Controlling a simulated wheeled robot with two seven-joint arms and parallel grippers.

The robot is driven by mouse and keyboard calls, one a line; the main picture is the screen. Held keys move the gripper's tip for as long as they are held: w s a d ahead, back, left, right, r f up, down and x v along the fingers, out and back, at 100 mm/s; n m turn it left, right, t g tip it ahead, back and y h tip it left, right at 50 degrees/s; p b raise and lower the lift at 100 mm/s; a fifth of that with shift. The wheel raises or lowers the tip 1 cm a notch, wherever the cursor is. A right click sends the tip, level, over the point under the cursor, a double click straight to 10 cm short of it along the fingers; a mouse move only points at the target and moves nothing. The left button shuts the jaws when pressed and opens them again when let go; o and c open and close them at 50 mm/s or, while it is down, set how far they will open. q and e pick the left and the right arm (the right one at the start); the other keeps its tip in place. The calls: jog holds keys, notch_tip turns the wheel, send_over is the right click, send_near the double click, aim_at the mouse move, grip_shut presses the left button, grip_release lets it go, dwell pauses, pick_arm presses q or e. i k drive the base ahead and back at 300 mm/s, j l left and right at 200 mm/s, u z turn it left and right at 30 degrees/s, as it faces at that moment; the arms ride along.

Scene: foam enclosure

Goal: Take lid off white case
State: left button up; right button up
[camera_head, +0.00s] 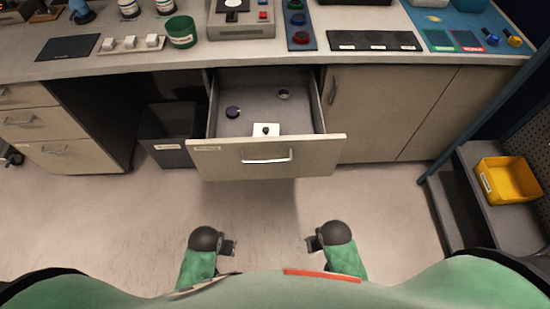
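A small white case (259,130) with a dark knob on top sits inside the open drawer (265,155), close behind its front panel. Its lid appears to be on, but the seam is too small to make out. My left gripper (231,247) and my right gripper (312,243) are both low in the view, in front of the drawer and well apart from the case. The fingers are too small and dark to show whether they are open, and I see nothing held in either.
The drawer also holds a purple round object (233,112) and a small grey ring-like object (284,94). The counter (290,62) above carries a green jar (181,32), white blocks and button panels. A yellow bin (508,180) stands at right. The floor before the drawer is clear.

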aim_at(260, 129)
jog(key=i+j+z, duration=0.15)
jog(key=j+z, duration=0.2)
jog(key=j, duration=0.2)
jog(key=j+z, duration=0.3)
jog(key=j, duration=0.25)
jog(key=j+z, duration=0.35)
jog(key=j, duration=0.25)
jog(key=i, duration=0.05)
